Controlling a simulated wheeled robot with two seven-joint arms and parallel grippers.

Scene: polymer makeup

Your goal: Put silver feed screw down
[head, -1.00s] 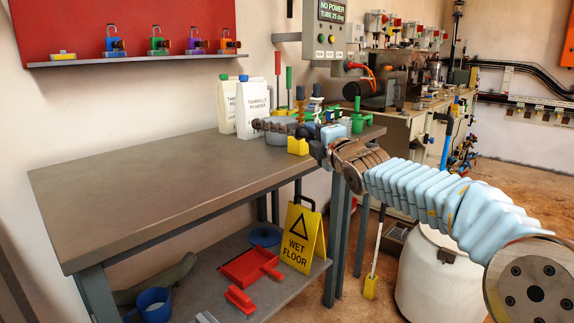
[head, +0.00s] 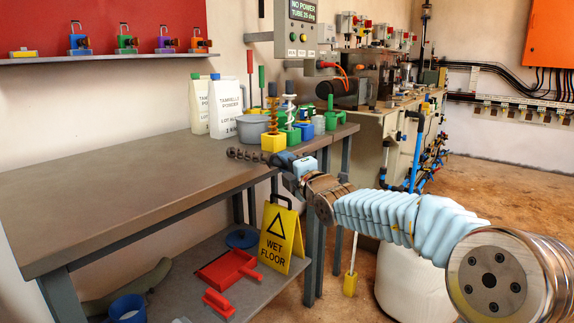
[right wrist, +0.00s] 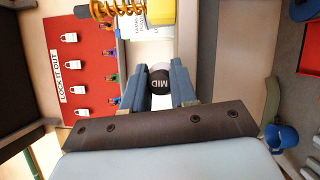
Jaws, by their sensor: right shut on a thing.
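My right gripper (head: 283,162) is shut on a dark grey feed screw (head: 245,154), which points left over the table's right part, near its front edge. In the right wrist view its two blue fingers (right wrist: 164,88) close around the screw's dark end, marked "MID" (right wrist: 160,80); the rest of the screw is hidden there. Behind it in the head view, a golden screw (head: 272,118) stands upright in a yellow block (head: 273,143). A pale screw (head: 290,108) stands upright in a green holder (head: 291,134). Whether the held screw touches the table is unclear. My left gripper is not in view.
The grey-brown table (head: 110,195) is bare on its left and middle. Two powder bags (head: 224,108) and a grey pot (head: 251,128) stand at its back. A yellow wet floor sign (head: 282,238) and red dustpan (head: 225,268) are on the shelf below.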

